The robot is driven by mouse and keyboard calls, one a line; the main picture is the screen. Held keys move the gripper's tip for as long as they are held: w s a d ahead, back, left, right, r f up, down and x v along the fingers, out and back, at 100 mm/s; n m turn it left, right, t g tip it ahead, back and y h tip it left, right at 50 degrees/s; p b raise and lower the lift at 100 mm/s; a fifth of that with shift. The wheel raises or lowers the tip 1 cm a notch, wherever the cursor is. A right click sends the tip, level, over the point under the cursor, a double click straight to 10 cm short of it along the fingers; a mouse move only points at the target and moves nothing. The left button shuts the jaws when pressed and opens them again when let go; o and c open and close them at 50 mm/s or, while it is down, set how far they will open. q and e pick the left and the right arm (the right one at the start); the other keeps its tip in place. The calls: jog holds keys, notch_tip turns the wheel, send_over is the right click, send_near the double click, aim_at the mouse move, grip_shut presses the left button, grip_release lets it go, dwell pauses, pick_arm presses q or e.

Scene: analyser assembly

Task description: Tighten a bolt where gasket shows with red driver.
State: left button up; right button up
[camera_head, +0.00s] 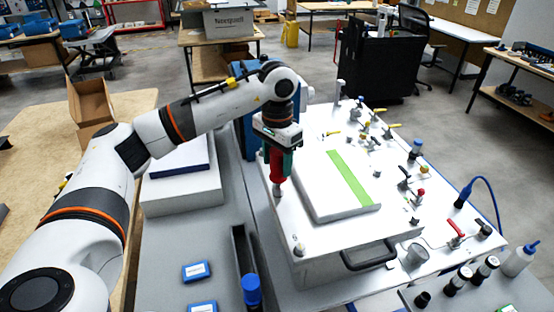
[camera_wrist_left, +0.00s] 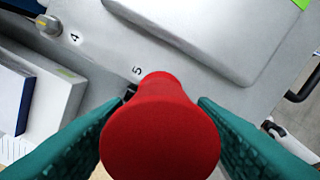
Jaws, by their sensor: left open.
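The red driver (camera_head: 277,168) stands upright at the left edge of the white analyser top (camera_head: 330,235). Its lower end is over a spot beside the printed number 5; the bolt there is hidden under it. My left gripper (camera_head: 279,155) points down around the driver, open, with a green finger on either side. In the left wrist view the round red handle end (camera_wrist_left: 160,140) fills the space between the fingers. A bolt (camera_head: 299,249) shows at the near left corner of the top, and another (camera_wrist_left: 47,25) beside number 4. I cannot make out any gasket. My right gripper is not in view.
Several valves and fittings (camera_head: 405,183) stand along the right side. White boxes (camera_head: 185,185) and a narrow dark slot (camera_head: 243,255) lie to the left. Bottles (camera_head: 485,268) stand front right.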

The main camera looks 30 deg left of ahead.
pick_arm(q)
jog(key=n, duration=0.5)
jog(key=shift+w, duration=0.1)
jog(key=n, duration=0.6)
jog(key=shift+d+n, duration=0.15)
jog(key=shift+n, duration=0.15)
jog(key=n, duration=0.6)
jog(key=shift+w+n, duration=0.15)
jog(key=shift+n, duration=0.15)
jog(key=n, duration=0.5)
jog(key=shift+d, duration=0.15)
jog(key=shift+c, duration=0.3)
